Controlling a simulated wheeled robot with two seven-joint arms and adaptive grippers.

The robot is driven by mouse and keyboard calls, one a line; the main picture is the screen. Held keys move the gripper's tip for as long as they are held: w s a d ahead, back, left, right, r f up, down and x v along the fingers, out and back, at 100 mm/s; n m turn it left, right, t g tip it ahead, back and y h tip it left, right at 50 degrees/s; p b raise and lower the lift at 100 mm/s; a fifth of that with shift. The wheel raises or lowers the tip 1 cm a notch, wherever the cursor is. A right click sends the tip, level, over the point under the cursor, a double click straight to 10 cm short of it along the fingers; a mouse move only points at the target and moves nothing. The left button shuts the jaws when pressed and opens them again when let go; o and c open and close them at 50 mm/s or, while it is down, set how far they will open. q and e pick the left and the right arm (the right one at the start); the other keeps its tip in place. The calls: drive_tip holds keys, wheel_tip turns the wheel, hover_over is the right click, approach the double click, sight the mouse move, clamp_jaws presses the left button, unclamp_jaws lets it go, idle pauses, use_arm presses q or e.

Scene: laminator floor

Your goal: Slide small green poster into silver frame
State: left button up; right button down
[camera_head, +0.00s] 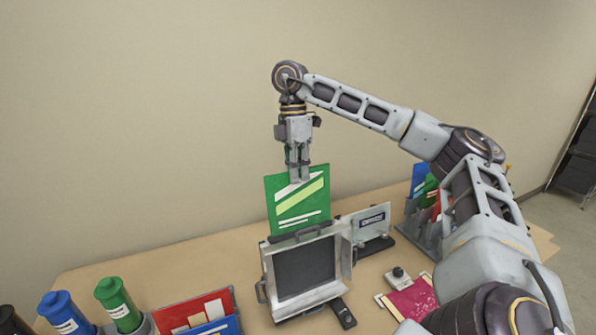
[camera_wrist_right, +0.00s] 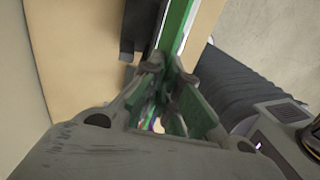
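The small green poster (camera_head: 297,203) hangs upright, with a pale yellow-green stripe and white marks. My right gripper (camera_head: 298,178) is shut on its top edge from above. The silver frame (camera_head: 335,289) stands on the table directly below, with a dark panel in its middle and a dark handle on top. The poster's lower edge is at or just behind the frame's top; I cannot tell how far it is in the slot. In the right wrist view the poster (camera_wrist_right: 176,28) shows edge-on between the fingers. My left gripper is not in view.
Blue (camera_head: 66,313) and green (camera_head: 118,303) bottles and a red poster (camera_head: 192,311) are at the left front.

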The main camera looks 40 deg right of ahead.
sight(302, 227)
drive_tip(key=shift+s+f+b, duration=0.2)
drive_tip(key=shift+f+b, duration=0.55)
drive_tip(key=shift+f, duration=0.4)
idle(0.5)
drive_tip(key=shift+s+a+f+b, duration=0.1)
drive_tip(key=shift+s+f+b, duration=0.15)
drive_tip(key=shift+f+b, duration=1.05)
drive_tip(key=shift+s+a+f+b, duration=0.1)
drive_tip(key=shift+s+f+b, duration=0.2)
drive_tip(key=shift+f+b, duration=1)
drive_tip(key=shift+s+a+f+b, duration=0.1)
drive_tip(key=shift+s+f+b, duration=0.3)
drive_tip(key=shift+f, duration=1.65)
drive_tip(key=shift+w+f+b, duration=0.1)
drive_tip(key=shift+f+b, duration=0.35)
drive_tip(key=shift+f, duration=0.15)
